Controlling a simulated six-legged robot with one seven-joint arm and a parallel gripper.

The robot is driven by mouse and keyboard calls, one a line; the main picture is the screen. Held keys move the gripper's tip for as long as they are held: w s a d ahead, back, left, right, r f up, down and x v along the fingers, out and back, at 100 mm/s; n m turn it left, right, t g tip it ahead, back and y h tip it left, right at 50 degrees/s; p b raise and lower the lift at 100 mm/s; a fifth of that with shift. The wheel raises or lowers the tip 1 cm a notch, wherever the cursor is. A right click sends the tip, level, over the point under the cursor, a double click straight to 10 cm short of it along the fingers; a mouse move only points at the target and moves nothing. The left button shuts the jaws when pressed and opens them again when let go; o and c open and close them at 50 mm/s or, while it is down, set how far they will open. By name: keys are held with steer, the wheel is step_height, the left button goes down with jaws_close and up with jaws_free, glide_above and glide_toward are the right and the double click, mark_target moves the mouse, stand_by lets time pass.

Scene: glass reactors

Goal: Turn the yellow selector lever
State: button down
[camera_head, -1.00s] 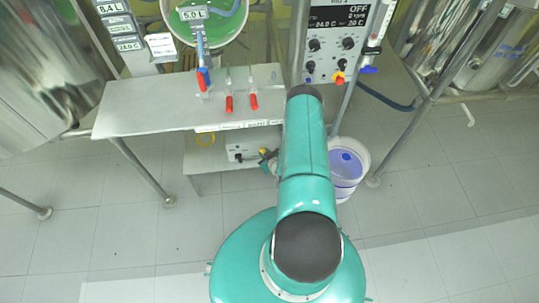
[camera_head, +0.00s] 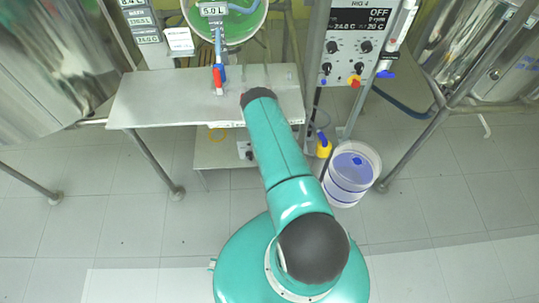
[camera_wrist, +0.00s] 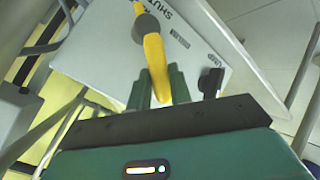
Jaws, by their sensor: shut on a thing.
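The yellow selector lever (camera_wrist: 154,58) shows in the wrist view, with a dark grey hub (camera_wrist: 145,27) near its upper end. It stands out from a pale panel (camera_wrist: 95,45) with dark lettering that begins "SHUT". My gripper (camera_wrist: 158,88) has its green fingers on both sides of the lever's near end and is shut on it. In the head view my arm hides the gripper and the lever.
A control box (camera_head: 347,45) with knobs is to the right. A white bucket (camera_head: 352,172) stands on the floor beside a yellow item (camera_head: 323,146). The left floor is clear.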

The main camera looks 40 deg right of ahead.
steer(key=shift+w, duration=0.1)
steer(key=c, duration=1.5)
jaws_free()
steer(key=shift+c, duration=0.2)
steer(key=v, duration=1.4)
steer(key=shift+f, duration=0.15)
